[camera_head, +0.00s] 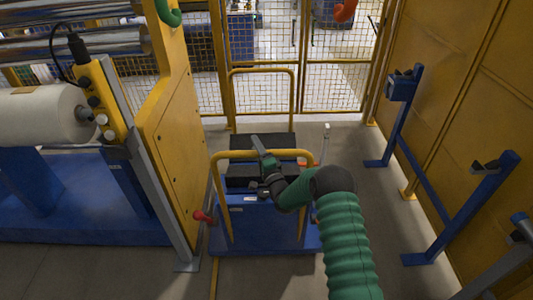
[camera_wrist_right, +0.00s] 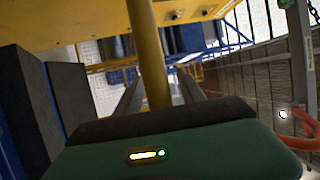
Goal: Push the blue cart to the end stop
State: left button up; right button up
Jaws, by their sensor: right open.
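The blue cart (camera_head: 265,232) stands in the middle of the head view, with yellow hoop handles and dark boxes (camera_head: 247,175) on its deck. The near handle (camera_head: 295,154) crosses in front of the boxes. My right gripper (camera_head: 257,143) lies across this handle's top bar. In the right wrist view, a yellow bar (camera_wrist_right: 152,55) passes between its open fingers (camera_wrist_right: 155,90); I cannot tell whether they touch it. The end stop cannot be made out. My left gripper is not in view.
A yellow machine frame (camera_head: 183,140) stands close to the cart's left, with a red knob (camera_head: 203,216) low down. A mesh fence (camera_head: 270,60) closes the far end. Blue stands (camera_head: 395,125) line the yellow wall on the right. Grey floor is free right of the cart.

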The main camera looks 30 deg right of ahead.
jog(key=v, duration=1.6)
jog(key=shift+s+d+b, duration=0.25)
jog(key=shift+s+b, duration=0.1)
jog(key=shift+s, duration=0.05)
jog(key=shift+d, duration=0.1)
